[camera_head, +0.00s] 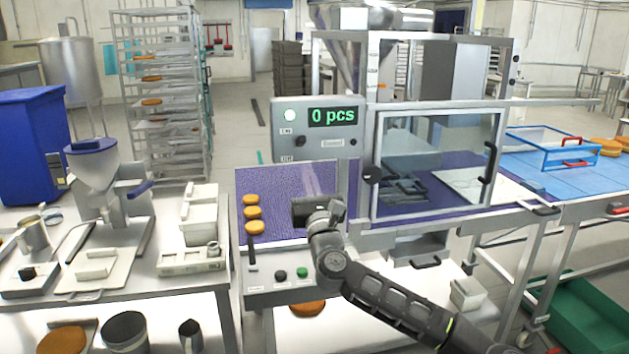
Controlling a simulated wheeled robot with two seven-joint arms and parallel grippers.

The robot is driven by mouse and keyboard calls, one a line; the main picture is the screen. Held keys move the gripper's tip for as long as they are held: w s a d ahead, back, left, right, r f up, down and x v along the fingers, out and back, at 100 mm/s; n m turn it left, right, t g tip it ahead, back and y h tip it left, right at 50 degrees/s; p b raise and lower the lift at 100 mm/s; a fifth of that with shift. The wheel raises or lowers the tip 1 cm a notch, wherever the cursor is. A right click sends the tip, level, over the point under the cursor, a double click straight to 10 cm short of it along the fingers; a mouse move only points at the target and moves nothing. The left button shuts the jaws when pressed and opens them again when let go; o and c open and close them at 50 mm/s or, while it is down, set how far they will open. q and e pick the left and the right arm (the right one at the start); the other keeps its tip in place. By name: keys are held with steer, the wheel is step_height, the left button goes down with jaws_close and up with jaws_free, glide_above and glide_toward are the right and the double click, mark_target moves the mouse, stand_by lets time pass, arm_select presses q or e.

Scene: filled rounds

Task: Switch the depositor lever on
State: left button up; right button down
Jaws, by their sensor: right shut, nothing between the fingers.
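A small tabletop depositor with a blue-lidded hopper (93,165) stands on the left table. A lever with a blue grip (140,189) sticks out from its right side, angled up to the right. An upright black lever (251,252) stands on the front control box of the enclosed machine (440,150); I cannot tell from its look what it works. My right gripper (318,208) is shut and empty above the purple belt (285,180), to the right of both levers and touching neither. My left gripper is not in view.
Several orange-brown rounds (252,213) lie on the belt's left side. A display panel (315,130) reads "0 pcs" with a lit green lamp. Black and green buttons (302,272) sit below my right gripper. White containers (199,215) stand between the depositor and the belt.

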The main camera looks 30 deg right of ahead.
steer(key=s+a+r+b, duration=0.1)
steer(key=s+a+r, duration=0.1)
steer(key=s, duration=0.7)
steer(key=shift+a+r, duration=0.4)
steer(key=shift+a, duration=0.15)
steer(key=shift+s, duration=0.15)
